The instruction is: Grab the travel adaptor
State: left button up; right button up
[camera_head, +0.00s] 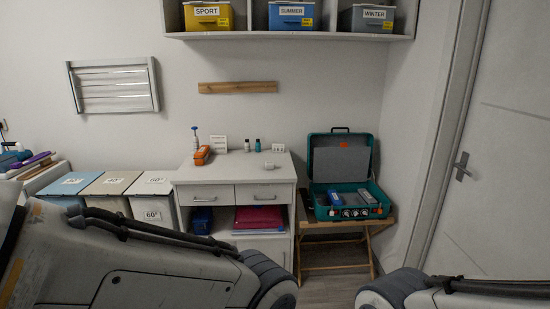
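A small white object (268,166) lies on top of the white cabinet (235,180), towards its right side; it may be the travel adaptor, but it is too small to tell. An open teal case (322,206) stands on a wooden folding stand to the right of the cabinet. It holds several small items, including a blue-grey box (335,197) and dark pieces with light round parts, also too small to identify. Parts of my two arms show at the bottom left and bottom right. Neither gripper is in view.
An orange item (202,155), a bottle (195,136) and small vials (247,145) stand on the cabinet's back. Lidded bins (153,184) stand at left. A shelf (290,35) with labelled boxes hangs above. A door (510,150) is at right.

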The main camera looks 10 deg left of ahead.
aim_at(269, 166)
jog(key=u, duration=0.05)
jog(key=i, duration=1.4)
jog(key=z, duration=0.4)
jog(key=i, duration=1.85)
jog(key=u, duration=1)
jog(key=i, duration=0.65)
jog(key=u, duration=0.55)
